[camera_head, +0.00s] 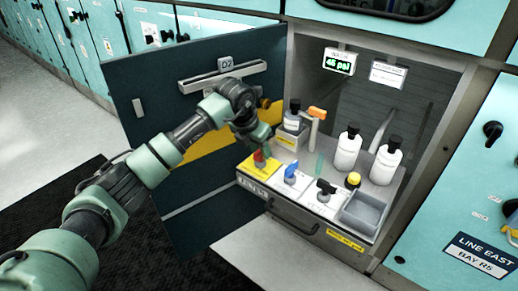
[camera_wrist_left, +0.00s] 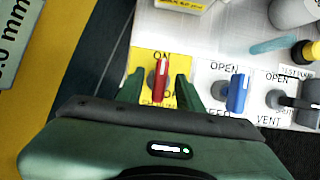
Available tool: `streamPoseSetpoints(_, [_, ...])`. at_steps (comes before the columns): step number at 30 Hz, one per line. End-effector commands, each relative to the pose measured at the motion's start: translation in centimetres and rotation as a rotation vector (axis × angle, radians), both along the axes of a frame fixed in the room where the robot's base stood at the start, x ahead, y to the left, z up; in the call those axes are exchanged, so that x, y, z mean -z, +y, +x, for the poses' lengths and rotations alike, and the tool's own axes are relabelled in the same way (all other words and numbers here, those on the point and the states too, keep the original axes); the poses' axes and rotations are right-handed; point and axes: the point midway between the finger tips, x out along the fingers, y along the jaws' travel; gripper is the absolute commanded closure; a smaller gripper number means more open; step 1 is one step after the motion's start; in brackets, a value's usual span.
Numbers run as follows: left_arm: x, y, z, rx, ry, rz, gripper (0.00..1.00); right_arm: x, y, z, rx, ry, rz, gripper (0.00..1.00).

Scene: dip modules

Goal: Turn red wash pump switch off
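The red wash pump switch (camera_head: 260,160) sits on a yellow plate (camera_head: 258,170) at the front left of the panel. In the left wrist view the red switch handle (camera_wrist_left: 160,80) runs roughly up and down the picture, with "ON" printed above it. Lettering lower on the plate is partly hidden. My left gripper (camera_head: 259,146) reaches down over it. In the left wrist view the left gripper's fingers (camera_wrist_left: 160,92) stand apart on either side of the red handle, with gaps showing. My right gripper is in neither view.
A blue handle (camera_wrist_left: 237,92) and a black handle (camera_head: 325,188) stand to the right of the red one. White bottles (camera_head: 347,150), an orange-handled part (camera_head: 317,114) and a grey bin (camera_head: 364,211) share the panel. The open dark door (camera_head: 140,110) stands at left.

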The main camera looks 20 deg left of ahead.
Motion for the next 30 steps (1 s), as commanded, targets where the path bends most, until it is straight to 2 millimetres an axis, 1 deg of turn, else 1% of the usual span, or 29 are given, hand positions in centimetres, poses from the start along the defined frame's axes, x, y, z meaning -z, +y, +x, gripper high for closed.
streamPoseSetpoints(1, [-0.01,-0.01,-0.01,0.000,0.000,0.000,0.64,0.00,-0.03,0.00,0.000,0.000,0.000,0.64])
streamPoseSetpoints(2, [-0.01,-0.01,-0.01,0.000,0.000,0.000,0.66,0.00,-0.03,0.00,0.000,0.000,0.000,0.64])
streamPoseSetpoints(3, [-0.01,-0.01,-0.01,0.000,0.000,0.000,0.78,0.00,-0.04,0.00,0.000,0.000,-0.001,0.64])
streamPoseSetpoints(5, [-0.01,0.00,-0.02,0.000,0.000,0.000,0.94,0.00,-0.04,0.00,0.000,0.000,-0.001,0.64])
streamPoseSetpoints(6, [-0.02,-0.01,-0.01,0.000,0.000,0.000,1.00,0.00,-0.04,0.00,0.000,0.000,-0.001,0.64])
streamPoseSetpoints(14, [-0.02,0.05,-0.01,0.008,0.000,0.000,1.00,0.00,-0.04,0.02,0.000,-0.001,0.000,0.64])
streamPoseSetpoints(20, [-0.03,0.18,0.03,0.066,0.000,0.001,1.00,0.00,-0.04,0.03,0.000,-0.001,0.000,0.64])
streamPoseSetpoints(26, [-0.06,0.26,0.09,0.198,0.000,0.001,1.00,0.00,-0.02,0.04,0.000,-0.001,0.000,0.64])
streamPoseSetpoints(30, [-0.09,0.35,0.16,0.322,0.000,0.000,1.00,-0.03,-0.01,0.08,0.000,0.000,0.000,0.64])
